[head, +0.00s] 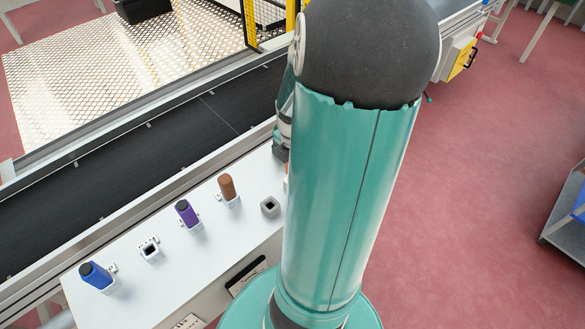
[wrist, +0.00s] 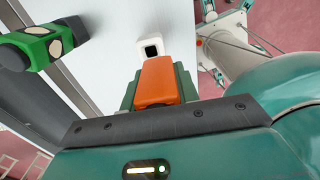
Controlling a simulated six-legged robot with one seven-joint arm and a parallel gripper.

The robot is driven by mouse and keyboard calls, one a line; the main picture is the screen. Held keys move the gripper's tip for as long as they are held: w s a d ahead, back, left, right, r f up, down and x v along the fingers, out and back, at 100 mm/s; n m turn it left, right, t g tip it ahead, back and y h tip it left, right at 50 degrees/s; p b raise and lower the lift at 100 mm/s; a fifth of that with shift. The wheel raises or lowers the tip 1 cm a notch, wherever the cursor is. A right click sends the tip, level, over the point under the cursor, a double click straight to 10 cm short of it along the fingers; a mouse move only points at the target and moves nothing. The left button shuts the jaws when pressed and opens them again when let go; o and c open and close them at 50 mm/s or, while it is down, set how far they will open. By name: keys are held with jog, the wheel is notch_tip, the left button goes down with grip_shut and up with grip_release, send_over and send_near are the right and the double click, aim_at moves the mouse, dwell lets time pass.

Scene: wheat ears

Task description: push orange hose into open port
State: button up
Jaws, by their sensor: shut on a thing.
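The orange hose (wrist: 158,82) is a block-like piece held between the dark green fingers of my gripper (wrist: 157,88) in the wrist view. My gripper is shut on it. A white port (wrist: 150,47) with a dark square opening lies just beyond the hose's far end, roughly in line with it. The hose appears outside the opening; the exact gap between them is hard to tell. In the head view my arm hides the gripper and most of the hose. An empty white port (head: 149,249) and an empty grey port (head: 270,207) show on the white bench there.
Blue (head: 96,275), purple (head: 187,213) and brown (head: 228,187) hoses stand in ports on the white bench (head: 190,265). A black conveyor (head: 130,155) runs behind it. A green and black piece (wrist: 40,45) is at upper left in the wrist view. Red floor lies right.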

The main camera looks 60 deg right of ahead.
jog(key=s+a+r, duration=0.7)
jog(key=s+r, duration=0.1)
jog(key=s, duration=0.2)
jog(key=shift+a, duration=0.4)
jog(key=shift+w+d+r, duration=0.1)
jog(key=shift+w, duration=0.1)
